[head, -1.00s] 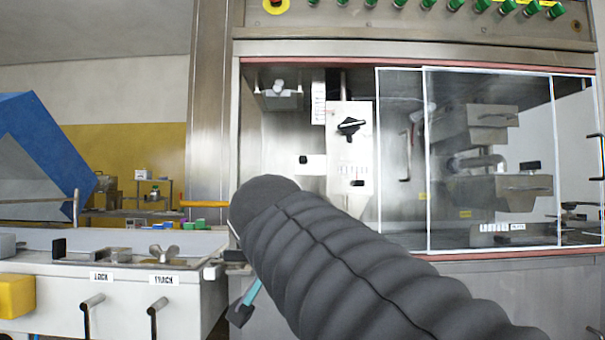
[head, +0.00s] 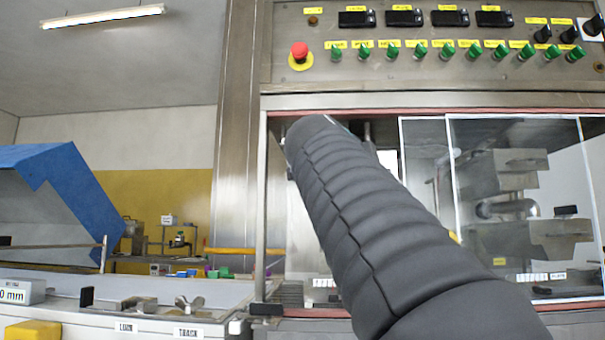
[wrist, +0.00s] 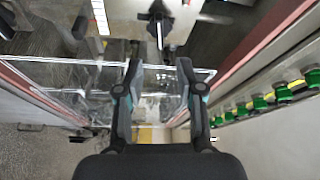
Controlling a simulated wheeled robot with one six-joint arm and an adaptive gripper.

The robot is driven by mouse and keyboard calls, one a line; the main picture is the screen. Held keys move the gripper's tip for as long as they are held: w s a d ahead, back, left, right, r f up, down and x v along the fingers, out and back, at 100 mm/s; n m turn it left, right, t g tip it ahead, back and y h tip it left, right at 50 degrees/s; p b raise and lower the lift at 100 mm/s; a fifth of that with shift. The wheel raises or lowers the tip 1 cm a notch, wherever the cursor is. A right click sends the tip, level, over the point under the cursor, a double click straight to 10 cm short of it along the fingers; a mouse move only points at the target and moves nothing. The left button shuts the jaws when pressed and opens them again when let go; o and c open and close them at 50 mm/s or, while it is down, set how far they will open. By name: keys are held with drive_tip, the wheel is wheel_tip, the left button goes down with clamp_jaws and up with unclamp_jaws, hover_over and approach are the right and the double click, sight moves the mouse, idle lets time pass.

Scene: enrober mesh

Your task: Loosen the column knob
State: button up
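The column knob (wrist: 160,26) is a black knob with a pale bar across it, on a light plate (wrist: 122,24) at the top of the wrist view. In the head view my arm hides the knob and most of its plate. My gripper (wrist: 160,66) is open, its two dark fingers spread apart with nothing between them. In the wrist picture the knob lies just beyond the fingertips, roughly centred between them; I see no contact.
Clear framed sliding panels (head: 500,205) stand right of the column. A control panel (head: 430,75) with green knobs and a red emergency button (head: 299,50) is above the opening. A metal table (head: 60,300) with a blue cover (head: 75,190) is at left.

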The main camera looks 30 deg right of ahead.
drive_tip(key=f+p+x, duration=0.1)
drive_tip(key=p+x, duration=0.2)
drive_tip(key=x, duration=0.6)
drive_tip(key=shift+w+d+r, duration=0.3)
drive_tip(key=shift+d+r, duration=0.05)
drive_tip(key=shift+r, duration=0.1)
clamp_jaws()
